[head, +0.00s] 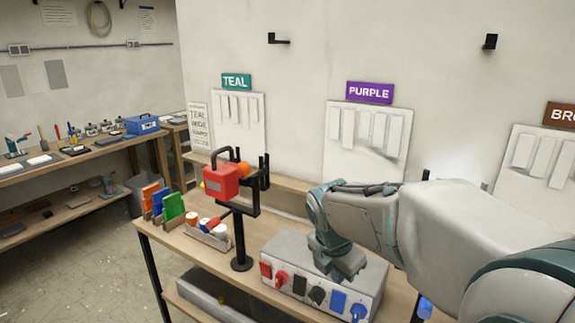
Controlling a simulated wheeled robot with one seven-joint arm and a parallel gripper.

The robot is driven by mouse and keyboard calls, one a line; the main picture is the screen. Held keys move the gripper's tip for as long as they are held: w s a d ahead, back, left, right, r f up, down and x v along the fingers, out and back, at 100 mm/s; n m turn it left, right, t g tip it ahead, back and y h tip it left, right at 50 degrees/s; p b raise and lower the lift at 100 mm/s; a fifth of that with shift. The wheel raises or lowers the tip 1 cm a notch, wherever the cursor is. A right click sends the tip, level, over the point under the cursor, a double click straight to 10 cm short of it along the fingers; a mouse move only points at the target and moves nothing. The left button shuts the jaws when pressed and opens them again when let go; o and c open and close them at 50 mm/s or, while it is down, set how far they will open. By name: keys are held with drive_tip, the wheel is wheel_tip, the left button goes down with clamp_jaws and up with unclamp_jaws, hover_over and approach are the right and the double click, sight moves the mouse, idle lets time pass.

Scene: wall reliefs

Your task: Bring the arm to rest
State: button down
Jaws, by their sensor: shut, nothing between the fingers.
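My arm reaches in from the right edge and bends down at the wrist. My gripper (342,270) points downward over the grey box (283,245) with sockets and plugs on its front. It is shut and holds nothing that I can see. From this view I cannot tell whether its tips touch the box top. The arm hides part of the box's back and right side and part of the wall behind.
A black stand (242,262) holds a red padlock-like block (221,182) and an orange ball, left of my gripper. A tray of small cans (207,235) and coloured folders (160,202) lie further left. White relief panels (368,138) hang under TEAL, PURPLE and brown signs.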

drive_tip(key=s+d+m+y, duration=0.1)
drive_tip(key=s+m, duration=0.7)
drive_tip(key=m, duration=0.5)
drive_tip(key=s+d+f+m, duration=0.1)
drive_tip(key=s+d+m, duration=0.1)
drive_tip(key=s+m, duration=0.7)
drive_tip(key=shift+d+m+t+y, duration=0.3)
drive_tip(key=shift+m+t+y, duration=0.1)
drive_tip(key=shift+m, duration=1.5)
